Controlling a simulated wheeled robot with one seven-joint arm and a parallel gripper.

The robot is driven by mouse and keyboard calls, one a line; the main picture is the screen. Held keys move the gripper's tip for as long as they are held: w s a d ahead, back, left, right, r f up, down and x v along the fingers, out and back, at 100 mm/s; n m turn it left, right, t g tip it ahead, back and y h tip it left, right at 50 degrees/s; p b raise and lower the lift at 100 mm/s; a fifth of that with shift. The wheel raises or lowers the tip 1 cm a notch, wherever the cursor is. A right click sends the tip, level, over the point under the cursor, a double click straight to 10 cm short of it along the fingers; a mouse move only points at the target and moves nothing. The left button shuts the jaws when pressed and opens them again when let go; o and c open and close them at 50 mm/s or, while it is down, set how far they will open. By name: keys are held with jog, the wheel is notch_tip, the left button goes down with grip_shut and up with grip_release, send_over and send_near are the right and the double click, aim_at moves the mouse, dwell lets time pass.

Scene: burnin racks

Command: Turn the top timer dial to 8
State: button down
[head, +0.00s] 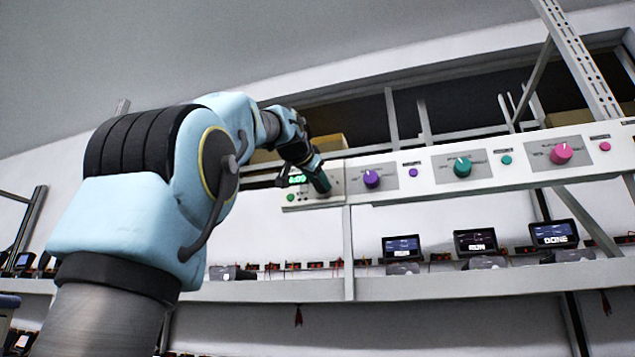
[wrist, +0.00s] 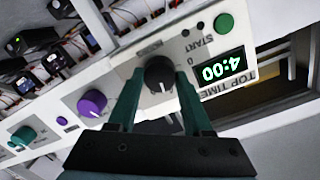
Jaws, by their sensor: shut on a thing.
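The top timer panel (wrist: 150,47) shows upside down in the wrist view, with its "TOP TIME..." label partly cut off. Its black dial (wrist: 159,70) stands between the teal fingers of my gripper (wrist: 160,82), which is shut on it. The green-lit display (wrist: 221,69) beside the dial appears to read 4:00. A green START button (wrist: 224,22) is near it. In the head view my gripper (head: 319,182) is at the left end of the white control strip and hides the dial. The display (head: 297,179) there is partly covered and hard to read.
Along the strip to the right are a purple knob (head: 371,178), a teal knob (head: 462,167) and a pink knob (head: 561,154), each with a small button. Below, a shelf (head: 430,284) holds devices with screens, including RUN and DONE. Metal posts frame the rack.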

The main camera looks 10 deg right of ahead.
jog(key=m, duration=0.6)
jog(key=shift+f+m+y+b, duration=0.1)
jog(key=shift+m+y+b, duration=0.2)
jog(key=shift+m+y, duration=0.1)
jog(key=m, duration=0.3)
jog(key=shift+d+t, duration=0.1)
jog(key=shift+t, duration=0.3)
jog(key=shift+m, duration=1.7)
jog(key=shift+m+b, duration=0.3)
jog(key=shift+c, duration=1.6)
grip_release()
jog(key=shift+s, duration=0.1)
jog(key=b+v, duration=0.4)
jog(key=v, duration=0.6)
jog(key=shift+s, duration=0.35)
